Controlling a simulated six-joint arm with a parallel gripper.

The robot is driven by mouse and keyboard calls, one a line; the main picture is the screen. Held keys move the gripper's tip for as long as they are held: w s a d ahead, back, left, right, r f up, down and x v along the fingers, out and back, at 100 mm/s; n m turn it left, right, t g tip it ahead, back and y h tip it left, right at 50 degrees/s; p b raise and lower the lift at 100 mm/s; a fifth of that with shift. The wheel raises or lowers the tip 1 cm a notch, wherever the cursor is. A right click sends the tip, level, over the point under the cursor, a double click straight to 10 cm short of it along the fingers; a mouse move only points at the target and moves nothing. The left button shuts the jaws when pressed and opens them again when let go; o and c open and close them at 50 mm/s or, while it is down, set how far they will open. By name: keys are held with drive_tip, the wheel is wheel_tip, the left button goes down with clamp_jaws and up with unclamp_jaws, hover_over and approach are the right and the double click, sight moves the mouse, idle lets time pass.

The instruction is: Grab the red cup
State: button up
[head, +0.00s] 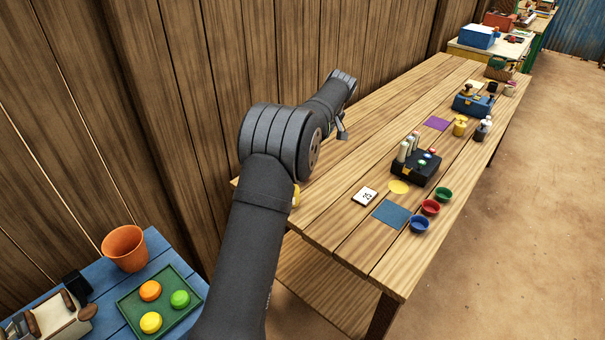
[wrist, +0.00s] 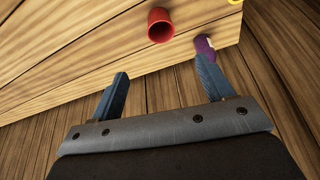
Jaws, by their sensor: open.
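A red cup (wrist: 160,26) stands on the wooden table near its edge, at the top middle of the wrist view. My gripper (wrist: 160,67) is open and empty, with its two fingers apart below the cup in the picture and not touching it. In the head view my gripper (head: 342,130) is over the back part of the long table, mostly behind the wrist. I do not see this cup in the head view; my arm may hide it. A separate small red bowl (head: 430,208) stands between a green and a blue bowl there.
A purple object (wrist: 204,45) stands right of the cup, partly behind the right finger. A yellow thing shows at the wrist view's top edge. On the long table (head: 330,227) are a black device (head: 416,168) and a blue square (head: 391,214). The wooden wall is close behind.

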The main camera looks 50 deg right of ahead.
drive_tip(key=x, duration=1.7)
drive_tip(key=shift+w+f, duration=0.1)
drive_tip(key=shift+f, duration=0.15)
drive_tip(key=c, duration=1)
drive_tip(key=shift+c, duration=0.2)
drive_tip(key=shift+r, duration=0.1)
